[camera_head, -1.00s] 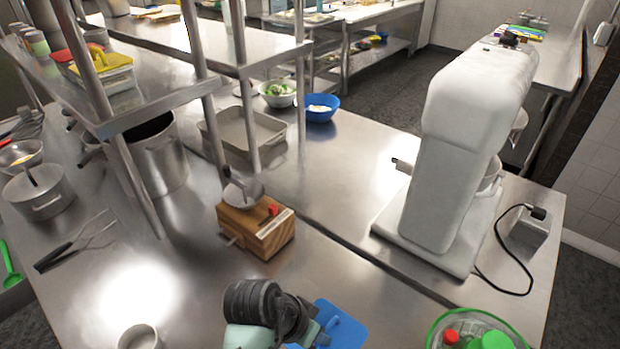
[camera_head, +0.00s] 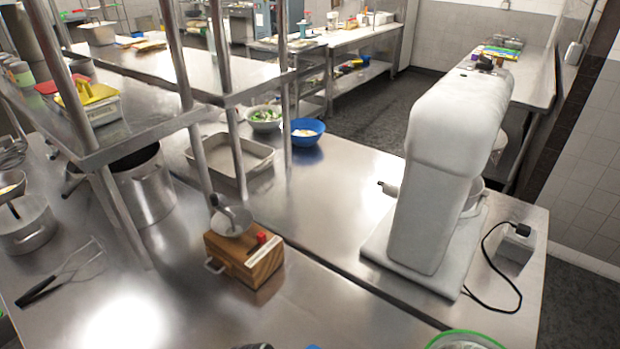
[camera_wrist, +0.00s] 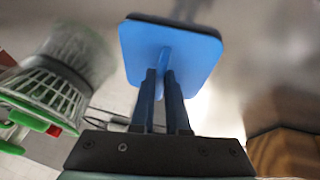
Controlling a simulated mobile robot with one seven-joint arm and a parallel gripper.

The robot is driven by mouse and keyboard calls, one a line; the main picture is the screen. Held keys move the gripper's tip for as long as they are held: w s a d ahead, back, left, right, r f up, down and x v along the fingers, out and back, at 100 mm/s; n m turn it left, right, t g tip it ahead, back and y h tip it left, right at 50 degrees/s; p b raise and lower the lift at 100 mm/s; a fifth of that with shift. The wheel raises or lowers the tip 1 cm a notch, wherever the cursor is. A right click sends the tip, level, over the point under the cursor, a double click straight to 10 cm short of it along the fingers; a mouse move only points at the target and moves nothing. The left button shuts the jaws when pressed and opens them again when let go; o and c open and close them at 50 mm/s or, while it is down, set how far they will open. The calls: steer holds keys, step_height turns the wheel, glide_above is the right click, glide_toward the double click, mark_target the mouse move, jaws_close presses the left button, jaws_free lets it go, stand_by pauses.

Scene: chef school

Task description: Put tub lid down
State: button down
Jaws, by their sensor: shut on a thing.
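The blue tub lid (camera_wrist: 195,50) is a square with rounded corners and a raised ridge across its middle. In the wrist view my gripper (camera_wrist: 163,78) is shut on that ridge, and the lid is held out beyond the fingertips. A grey metal surface lies behind the lid; the gap between them cannot be told.
A steel counter (camera_head: 330,215) has bare room in front of a wooden block (camera_head: 243,262). A white stand mixer (camera_head: 425,190) with a cord stands to the right. A green-rimmed basket (camera_head: 465,338) sits at the bottom right. Shelf posts rise at left.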

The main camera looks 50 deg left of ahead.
steer(key=c, duration=0.9)
jaws_free()
steer(key=shift+r, duration=0.1)
steer(key=v, duration=1.2)
